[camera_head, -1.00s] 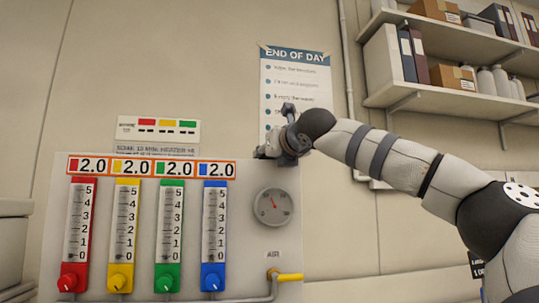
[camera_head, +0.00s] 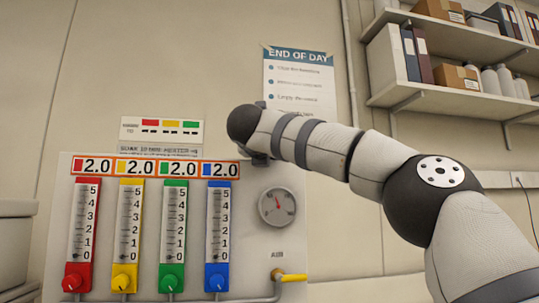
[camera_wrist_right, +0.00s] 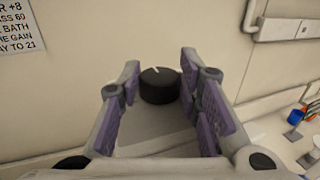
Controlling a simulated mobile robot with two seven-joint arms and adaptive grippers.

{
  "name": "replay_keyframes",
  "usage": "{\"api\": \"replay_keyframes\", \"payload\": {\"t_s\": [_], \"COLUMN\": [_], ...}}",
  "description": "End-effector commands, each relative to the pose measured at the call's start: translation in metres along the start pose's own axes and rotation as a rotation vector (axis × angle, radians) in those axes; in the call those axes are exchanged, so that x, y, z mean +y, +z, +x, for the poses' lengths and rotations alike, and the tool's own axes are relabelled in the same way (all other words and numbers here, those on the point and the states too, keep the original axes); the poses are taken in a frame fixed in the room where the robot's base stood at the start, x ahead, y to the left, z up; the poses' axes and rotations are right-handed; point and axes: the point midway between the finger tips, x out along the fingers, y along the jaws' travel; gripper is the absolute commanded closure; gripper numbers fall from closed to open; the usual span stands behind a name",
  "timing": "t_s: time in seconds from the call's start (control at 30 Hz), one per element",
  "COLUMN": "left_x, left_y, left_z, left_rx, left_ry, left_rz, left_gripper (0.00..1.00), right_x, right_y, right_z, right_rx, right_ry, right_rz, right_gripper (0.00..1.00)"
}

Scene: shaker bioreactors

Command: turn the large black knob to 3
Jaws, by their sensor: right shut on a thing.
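The large black knob (camera_wrist_right: 160,90) is in the middle of the right wrist view, with a pale mark near its top. My right gripper (camera_wrist_right: 160,72) has one purple-padded finger on each side of the knob and is shut on it. No number scale around the knob is readable. In the head view my right arm comes in from the right, and its dark wrist joint hides most of the gripper. The knob does not show there. My left gripper is in neither view.
In the head view a panel (camera_head: 150,225) carries red, yellow, green and blue flowmeters under 2.0 displays, a round gauge (camera_head: 278,207) and a yellow-handled valve (camera_head: 290,277). Shelves (camera_head: 450,95) hang at upper right. Small coloured items lie at the right of the wrist view.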

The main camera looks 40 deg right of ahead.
Motion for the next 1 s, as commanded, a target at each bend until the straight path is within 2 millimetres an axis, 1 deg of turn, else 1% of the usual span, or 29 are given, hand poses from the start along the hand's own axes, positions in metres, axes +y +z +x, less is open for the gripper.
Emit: {"api": "replay_keyframes", "payload": {"t_s": [0.33,0.37,0.4,0.43,0.47,0.77,0.87,1.0], "left_x": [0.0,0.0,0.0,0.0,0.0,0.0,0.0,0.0], "left_y": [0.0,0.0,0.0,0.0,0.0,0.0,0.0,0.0], "left_z": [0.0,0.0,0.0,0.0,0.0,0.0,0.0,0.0], "left_rx": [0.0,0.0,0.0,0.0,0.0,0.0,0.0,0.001], "left_ry": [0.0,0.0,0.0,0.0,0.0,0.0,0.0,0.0], "left_rz": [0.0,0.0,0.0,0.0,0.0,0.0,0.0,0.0], "left_gripper": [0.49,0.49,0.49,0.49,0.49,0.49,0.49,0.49], "right_x": [0.0,0.0,0.0,0.0,0.0,0.0,0.001,0.001], "right_y": [0.0,0.0,0.0,0.0,0.0,0.0,0.001,0.001], "right_z": [0.0,0.0,0.0,0.0,0.0,-0.002,-0.016,-0.054], "right_rx": [0.001,0.001,0.001,0.001,0.001,0.001,0.0,-0.002], "right_ry": [-0.001,-0.001,-0.001,-0.001,-0.001,-0.001,0.002,0.003], "right_rz": [0.0,0.0,0.0,0.0,0.0,-0.001,-0.001,-0.002], "right_gripper": [0.96,0.66,0.57,0.5,0.47,0.47,0.47,0.47]}}
